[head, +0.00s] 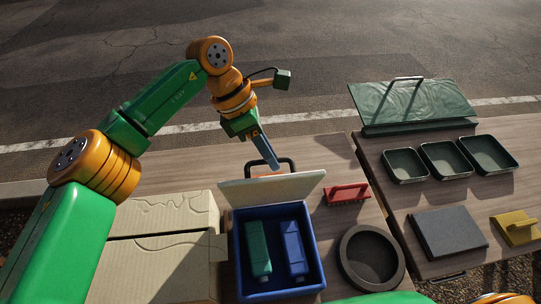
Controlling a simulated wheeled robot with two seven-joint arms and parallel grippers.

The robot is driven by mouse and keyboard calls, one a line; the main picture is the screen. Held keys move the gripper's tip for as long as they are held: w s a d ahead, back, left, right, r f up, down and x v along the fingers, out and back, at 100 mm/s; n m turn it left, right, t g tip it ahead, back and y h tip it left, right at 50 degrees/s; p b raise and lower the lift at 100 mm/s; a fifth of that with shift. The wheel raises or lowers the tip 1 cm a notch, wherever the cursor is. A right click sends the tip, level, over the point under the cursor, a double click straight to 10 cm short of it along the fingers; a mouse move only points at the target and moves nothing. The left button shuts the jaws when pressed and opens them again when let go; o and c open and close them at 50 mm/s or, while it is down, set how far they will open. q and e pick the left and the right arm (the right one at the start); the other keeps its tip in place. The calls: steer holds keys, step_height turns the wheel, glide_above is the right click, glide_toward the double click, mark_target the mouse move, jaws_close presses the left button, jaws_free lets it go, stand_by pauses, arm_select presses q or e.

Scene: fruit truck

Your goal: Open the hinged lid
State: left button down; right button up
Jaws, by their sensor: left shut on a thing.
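The hinged lid (295,188) is a pale cream panel, tilted up at the back of the blue box (238,262). The inside of the box shows, with a green bottle (257,250) and a blue bottle (293,248) lying in it. A black bar handle (291,161) stands at the lid's far edge. My left gripper (268,157) reaches down from behind and is shut on this handle; its fingertips overlap the left part of the handle. My right gripper is out of view.
A red brush-like block (347,193) and a round dark bowl (348,262) stand right of the box. Cardboard (160,255) lies left. On the right table are dark trays (404,166), a green panel (430,100), a grey slab (448,232) and a yellow block (517,228).

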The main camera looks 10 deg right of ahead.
arm_select(q)
steer(key=shift+a+f, duration=0.1)
steer(key=shift+f, duration=0.1)
steer(key=c, duration=0.9)
jaws_free()
steer(key=shift+w, duration=0.2)
steer(key=v, duration=0.7)
steer(key=shift+w+f, duration=0.1)
steer(key=shift+w, duration=0.2)
